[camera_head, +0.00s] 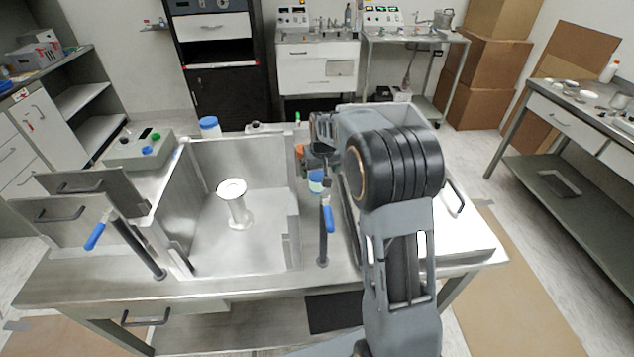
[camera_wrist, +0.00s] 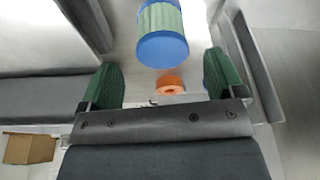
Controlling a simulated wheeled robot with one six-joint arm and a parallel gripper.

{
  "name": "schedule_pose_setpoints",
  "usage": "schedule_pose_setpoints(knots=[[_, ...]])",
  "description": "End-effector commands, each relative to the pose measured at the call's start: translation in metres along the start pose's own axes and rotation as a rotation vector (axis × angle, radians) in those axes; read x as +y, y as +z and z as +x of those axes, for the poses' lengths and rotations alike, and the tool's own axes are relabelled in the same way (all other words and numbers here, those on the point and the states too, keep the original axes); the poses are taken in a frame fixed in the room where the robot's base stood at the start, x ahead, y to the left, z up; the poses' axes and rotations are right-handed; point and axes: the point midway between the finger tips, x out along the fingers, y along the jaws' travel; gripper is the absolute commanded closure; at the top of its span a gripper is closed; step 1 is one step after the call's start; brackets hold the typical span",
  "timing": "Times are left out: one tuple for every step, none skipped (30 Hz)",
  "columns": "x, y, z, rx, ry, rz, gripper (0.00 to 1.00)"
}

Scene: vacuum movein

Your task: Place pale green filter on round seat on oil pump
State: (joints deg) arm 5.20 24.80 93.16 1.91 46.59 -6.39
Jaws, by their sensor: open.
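The pale green filter (camera_wrist: 162,20), a ribbed cylinder with blue end caps, shows ahead of my gripper (camera_wrist: 162,66) in the wrist view. The green finger pads are spread wide on either side with nothing between them that I can see held. In the head view the filter (camera_head: 316,182) stands on the bench right of the open chamber, partly hidden by my arm. My gripper is mostly hidden behind the arm there. A grey box (camera_head: 125,155) with blue, green and black parts on top stands at the bench's left; I cannot tell whether it is the oil pump or see its round seat.
The open metal chamber (camera_head: 292,165) holds a white spool-shaped stand (camera_head: 235,205). Blue-tipped levers (camera_head: 327,218) stand at its front corners. An orange ring-like part (camera_wrist: 170,84) lies near the filter. A blue-lidded jar (camera_head: 209,127) stands behind the chamber.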

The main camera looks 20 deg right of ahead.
Motion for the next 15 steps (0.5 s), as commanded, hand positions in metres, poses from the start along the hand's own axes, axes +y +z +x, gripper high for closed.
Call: schedule_pose_setpoints(knots=[[0.000,0.000,0.004,-0.001,0.000,0.000,0.12],[0.000,0.000,0.005,-0.001,0.000,0.000,0.12],[0.000,0.000,0.006,-0.001,0.000,0.000,0.12],[0.000,0.000,0.007,-0.001,0.000,0.000,0.12],[0.000,0.000,0.009,-0.002,0.000,0.000,0.12],[-0.001,0.001,0.012,-0.002,0.000,0.000,0.12],[-0.001,0.001,0.015,-0.002,0.000,0.000,0.12],[-0.001,0.001,0.019,-0.003,0.000,0.000,0.12],[-0.002,0.001,0.025,-0.005,-0.001,0.000,0.12],[-0.002,0.001,0.029,-0.003,0.000,0.000,0.12],[-0.003,0.001,0.033,-0.004,-0.001,0.000,0.12],[-0.003,0.002,0.038,-0.004,0.000,0.000,0.12],[-0.003,0.001,0.042,-0.002,0.000,0.000,0.12],[-0.003,0.001,0.046,-0.003,0.000,0.000,0.12],[-0.003,0.001,0.050,-0.003,0.000,0.001,0.12]])
